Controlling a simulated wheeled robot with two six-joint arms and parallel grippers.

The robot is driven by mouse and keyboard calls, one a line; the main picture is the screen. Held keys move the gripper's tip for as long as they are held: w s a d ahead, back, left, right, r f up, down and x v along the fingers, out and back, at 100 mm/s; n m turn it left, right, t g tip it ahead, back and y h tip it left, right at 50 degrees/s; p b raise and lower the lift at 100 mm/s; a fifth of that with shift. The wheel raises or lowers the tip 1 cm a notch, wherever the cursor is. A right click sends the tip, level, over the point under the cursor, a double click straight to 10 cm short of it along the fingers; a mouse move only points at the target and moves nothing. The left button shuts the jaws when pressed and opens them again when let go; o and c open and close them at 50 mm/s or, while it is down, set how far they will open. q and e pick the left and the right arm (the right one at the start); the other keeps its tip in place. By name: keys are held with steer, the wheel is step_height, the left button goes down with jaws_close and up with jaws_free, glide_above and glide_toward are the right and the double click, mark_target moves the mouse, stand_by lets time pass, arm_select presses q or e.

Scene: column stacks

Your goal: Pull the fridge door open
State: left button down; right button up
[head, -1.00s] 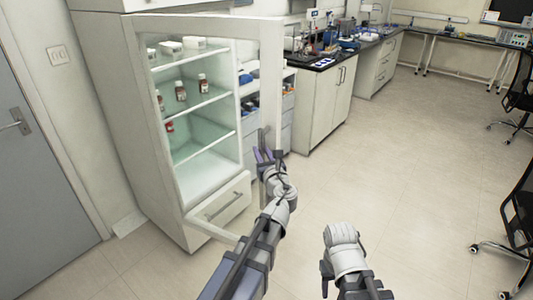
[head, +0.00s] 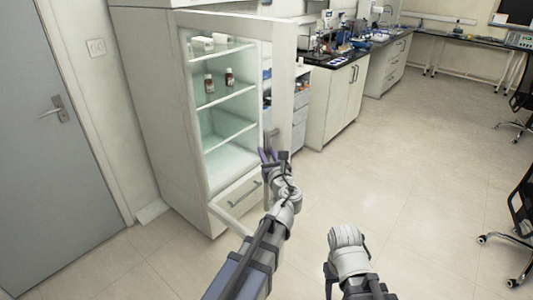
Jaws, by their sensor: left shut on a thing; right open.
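The fridge (head: 160,110) stands at the left centre, a tall pale cabinet. Its white-framed glass door (head: 286,85) stands ajar, swung out toward me, with its free edge on the right. Shelves show through the glass. My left gripper (head: 270,156) is shut on the door handle (head: 272,134) at that free edge; its fingers partly hide the handle. My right gripper (head: 329,277) is low in the view, right of the door, touching nothing visible; its fingers are mostly hidden by its wrist.
Small bottles (head: 229,77) stand on the fridge shelves. A drawer front (head: 240,192) is low on the fridge. A lab bench (head: 335,98) stands behind the door on the right. Office chairs (head: 520,200) are at the far right. The floor (head: 420,180) between is clear.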

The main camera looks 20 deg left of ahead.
arm_select(q)
steer(key=c, duration=0.7)
jaws_free()
steer(key=v, duration=0.8)
steer(key=shift+f, duration=0.1)
